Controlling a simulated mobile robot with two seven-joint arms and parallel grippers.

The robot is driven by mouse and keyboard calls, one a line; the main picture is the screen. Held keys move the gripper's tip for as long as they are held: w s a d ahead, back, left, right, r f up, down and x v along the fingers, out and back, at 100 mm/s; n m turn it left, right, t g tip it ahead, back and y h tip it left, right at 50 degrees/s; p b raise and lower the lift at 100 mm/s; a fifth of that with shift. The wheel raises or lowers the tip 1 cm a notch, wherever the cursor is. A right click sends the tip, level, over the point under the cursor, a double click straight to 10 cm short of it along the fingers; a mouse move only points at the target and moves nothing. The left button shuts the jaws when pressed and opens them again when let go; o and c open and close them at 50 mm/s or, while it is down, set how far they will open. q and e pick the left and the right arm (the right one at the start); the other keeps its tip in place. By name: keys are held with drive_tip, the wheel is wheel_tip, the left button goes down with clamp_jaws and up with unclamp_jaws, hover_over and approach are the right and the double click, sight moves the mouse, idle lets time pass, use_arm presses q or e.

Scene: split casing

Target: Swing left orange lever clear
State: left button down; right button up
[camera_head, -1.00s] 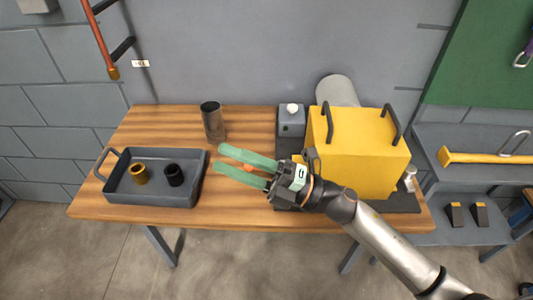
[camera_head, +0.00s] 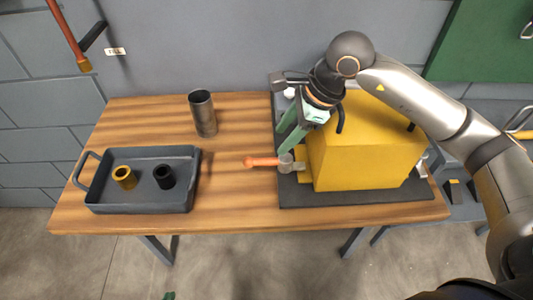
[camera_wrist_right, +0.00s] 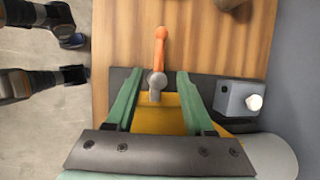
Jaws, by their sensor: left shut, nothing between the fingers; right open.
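The left orange lever (camera_head: 262,162) sticks out to the left from a grey pivot at the left side of the yellow casing (camera_head: 365,150). It also shows in the right wrist view (camera_wrist_right: 160,45), pointing away from the casing. My right gripper (camera_head: 285,138) is open and empty, tilted down from above the casing's left end. In the right wrist view its green fingers (camera_wrist_right: 154,74) lie to either side of the lever's pivot; I cannot tell the height gap. Only a green tip of my left gripper (camera_head: 168,296) shows at the bottom edge.
A dark tray (camera_head: 140,206) at the left holds a brass bushing (camera_head: 124,177) and a black one (camera_head: 164,176). A dark metal cylinder (camera_head: 203,113) stands behind it. A grey box with a white knob (camera_wrist_right: 238,98) is beside the casing. The wood left of the lever is clear.

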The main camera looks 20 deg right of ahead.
sight(264, 160)
drive_tip(key=x, duration=0.9)
drive_tip(key=shift+w+a+f, duration=0.1)
drive_tip(key=shift+a+f, duration=0.05)
drive_tip(key=shift+c, duration=0.2)
clamp_jaws()
idle(0.9)
